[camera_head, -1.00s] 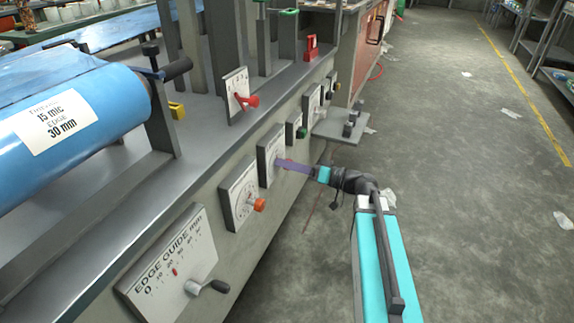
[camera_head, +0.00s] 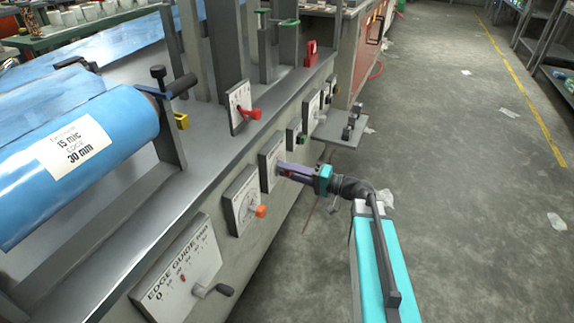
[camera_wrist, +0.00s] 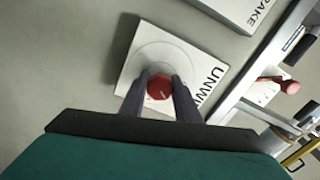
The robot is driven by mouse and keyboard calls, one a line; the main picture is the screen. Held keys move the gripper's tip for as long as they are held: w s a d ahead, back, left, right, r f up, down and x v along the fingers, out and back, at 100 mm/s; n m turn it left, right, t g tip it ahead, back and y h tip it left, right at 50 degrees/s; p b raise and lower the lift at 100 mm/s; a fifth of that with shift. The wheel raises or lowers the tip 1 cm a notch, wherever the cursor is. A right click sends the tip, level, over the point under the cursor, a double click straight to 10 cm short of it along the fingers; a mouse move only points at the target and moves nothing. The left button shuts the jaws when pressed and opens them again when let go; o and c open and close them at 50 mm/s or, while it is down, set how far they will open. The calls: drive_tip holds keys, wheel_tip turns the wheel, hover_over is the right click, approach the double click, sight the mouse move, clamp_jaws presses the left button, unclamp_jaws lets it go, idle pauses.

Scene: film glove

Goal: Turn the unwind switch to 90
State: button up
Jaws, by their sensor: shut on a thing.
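The unwind switch (camera_wrist: 160,87) is a red knob with a pale pointer mark on a white plate (camera_wrist: 135,50) lettered "UNW…" in the wrist view. My gripper (camera_wrist: 159,88) has its two dark fingers on either side of the knob, shut on it. In the head view my gripper (camera_head: 283,170) reaches from the right to the white plate (camera_head: 267,157) on the machine's front, and it hides the knob there. The number the pointer stands at cannot be read.
An orange knob on its dial plate (camera_head: 240,201) and the edge guide plate (camera_head: 180,272) with a crank lie nearer on the same panel. A red lever (camera_head: 250,114) sits above. A grey shelf (camera_head: 337,131) juts out beyond. The floor at right is open.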

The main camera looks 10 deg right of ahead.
drive_tip(key=m+p, duration=0.6)
drive_tip(key=shift+d+r, duration=0.2)
drive_tip(key=m+p, duration=0.4)
drive_tip(key=m, duration=0.1)
drive_tip(key=shift+f+p, duration=0.2)
drive_tip(key=shift+p, duration=0.15)
drive_tip(key=o, duration=1)
drive_tip(key=shift+o, duration=0.2)
drive_tip(key=p+v, duration=0.1)
drive_tip(key=v, duration=1.2)
drive_tip(key=shift+s+d+p, duration=0.25)
drive_tip(key=shift+d+p, duration=0.05)
drive_tip(key=shift+a, duration=0.15)
